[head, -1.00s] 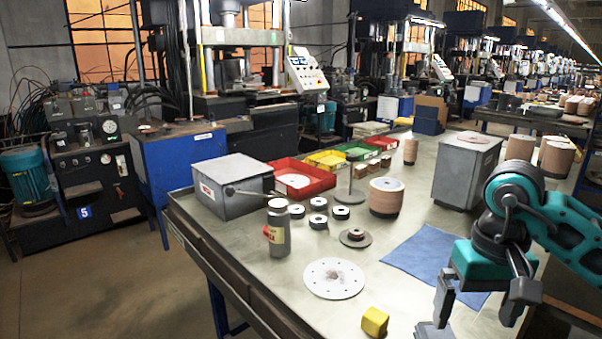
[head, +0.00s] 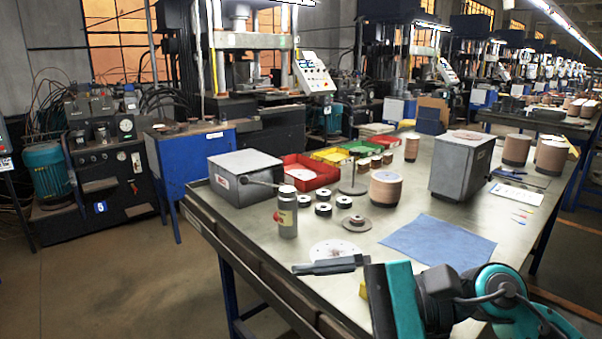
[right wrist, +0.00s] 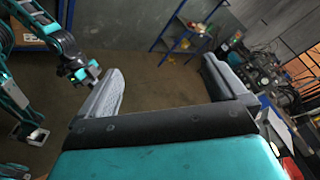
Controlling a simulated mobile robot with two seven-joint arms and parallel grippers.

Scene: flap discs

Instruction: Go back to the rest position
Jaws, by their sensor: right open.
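My right gripper (head: 318,266) points left over the near part of the table in the head view, with its teal and black wrist at the lower right. In the right wrist view its two grey fingers stand wide apart with only floor between them, so the right gripper (right wrist: 162,72) is open and empty. Teal and black parts of my left arm (right wrist: 55,40) show at the left of that view. The state of its jaws is unclear. The head view does not show the left gripper.
Under the right gripper lie a white perforated disc (head: 335,248) and a mostly hidden yellow block (head: 363,290). A grey canister (head: 287,215), a grey box (head: 243,180) and several small rings stand nearby. A blue cloth (head: 438,240) lies flat on the table (head: 400,215).

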